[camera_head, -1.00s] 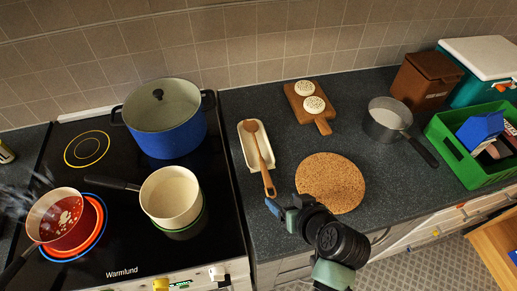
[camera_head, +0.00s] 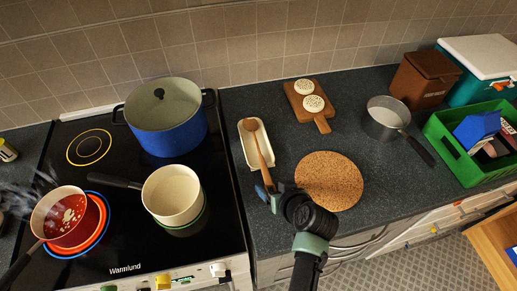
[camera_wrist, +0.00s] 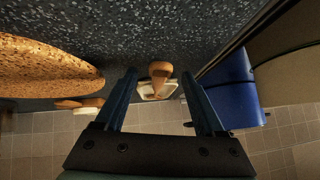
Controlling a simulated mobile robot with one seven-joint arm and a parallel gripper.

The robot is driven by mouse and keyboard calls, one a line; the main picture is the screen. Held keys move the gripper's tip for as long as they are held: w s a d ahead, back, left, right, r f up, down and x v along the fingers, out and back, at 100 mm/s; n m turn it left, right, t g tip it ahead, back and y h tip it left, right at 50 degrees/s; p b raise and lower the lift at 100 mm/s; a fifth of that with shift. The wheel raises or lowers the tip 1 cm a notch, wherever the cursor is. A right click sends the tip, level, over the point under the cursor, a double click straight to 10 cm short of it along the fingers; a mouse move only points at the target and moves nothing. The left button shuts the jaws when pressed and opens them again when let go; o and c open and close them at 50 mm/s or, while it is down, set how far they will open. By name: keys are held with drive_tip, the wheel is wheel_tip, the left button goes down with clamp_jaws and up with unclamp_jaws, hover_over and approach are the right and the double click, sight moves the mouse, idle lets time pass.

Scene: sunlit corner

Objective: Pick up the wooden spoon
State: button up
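The wooden spoon (camera_head: 257,145) lies along the cream spoon rest (camera_head: 245,150) on the counter, just right of the stove. Its bowl end points to the back wall and its handle comes toward me. My gripper (camera_head: 268,194) is at the handle's near end and partly hides it in the head view. In the wrist view my gripper (camera_wrist: 159,76) is open, with one blue finger on each side. The spoon (camera_wrist: 160,71) shows between the fingers, with the rest (camera_wrist: 158,91) beyond it. I cannot tell whether either finger touches the handle.
A round cork mat (camera_head: 330,181) lies right of my gripper. A cutting board (camera_head: 322,122) and a grey saucepan (camera_head: 386,119) stand farther back. Left is the stove with a blue pot (camera_head: 171,135), a cream pan (camera_head: 172,195) and a steaming red pan (camera_head: 62,219) on a glowing burner.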

clamp_jaws()
drive_tip(key=shift+r, duration=0.15)
